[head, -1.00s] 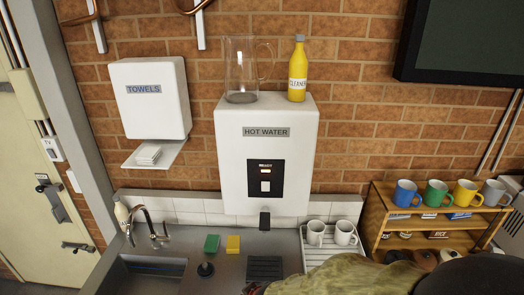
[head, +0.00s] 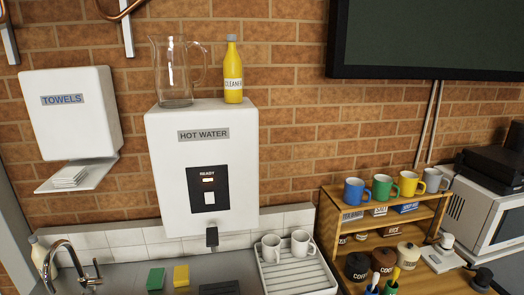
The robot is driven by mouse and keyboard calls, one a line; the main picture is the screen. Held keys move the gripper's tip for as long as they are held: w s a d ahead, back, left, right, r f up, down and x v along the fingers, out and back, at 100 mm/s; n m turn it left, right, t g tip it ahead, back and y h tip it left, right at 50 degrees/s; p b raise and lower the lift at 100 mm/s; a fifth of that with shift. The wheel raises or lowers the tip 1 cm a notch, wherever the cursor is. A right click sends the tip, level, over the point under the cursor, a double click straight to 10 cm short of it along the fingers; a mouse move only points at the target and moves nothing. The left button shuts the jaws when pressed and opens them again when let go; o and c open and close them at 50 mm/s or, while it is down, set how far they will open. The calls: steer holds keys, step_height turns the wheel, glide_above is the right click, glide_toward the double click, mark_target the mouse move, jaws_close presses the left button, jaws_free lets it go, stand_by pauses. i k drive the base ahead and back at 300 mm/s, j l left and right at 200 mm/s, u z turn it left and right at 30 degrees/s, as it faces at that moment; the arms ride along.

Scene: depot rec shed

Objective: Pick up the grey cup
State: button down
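The grey cup (head: 434,180) stands upright at the right end of the top of a wooden shelf rack (head: 341,196). To its left in the row are a yellow cup (head: 408,184), a green cup (head: 382,188) and a blue cup (head: 355,191). Two whitish mugs (head: 271,248) (head: 300,243) stand on a ribbed drying tray (head: 291,276) beside the sink. My gripper does not show in the head view.
A microwave (head: 486,215) with a dark box on it stands close to the right of the rack. Canisters and pen-like items in holders (head: 392,283) are in front. A sink tap (head: 75,265), sponges (head: 155,279) and the hot water heater (head: 203,165) are left.

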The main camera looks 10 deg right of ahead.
mark_target(433, 178)
steer(key=z, duration=1.5)
steer(key=i+l+z, duration=0.1)
steer(key=i+l, duration=0.4)
steer(key=l, duration=0.25)
steer(key=i+l, duration=0.6)
steer(key=i+l+z, duration=0.15)
steer(key=i+l, duration=0.4)
steer(key=l, duration=0.3)
steer(key=i+j, duration=0.1)
steer(key=j, duration=0.25)
steer(key=i+j, duration=0.15)
steer(key=j, duration=0.15)
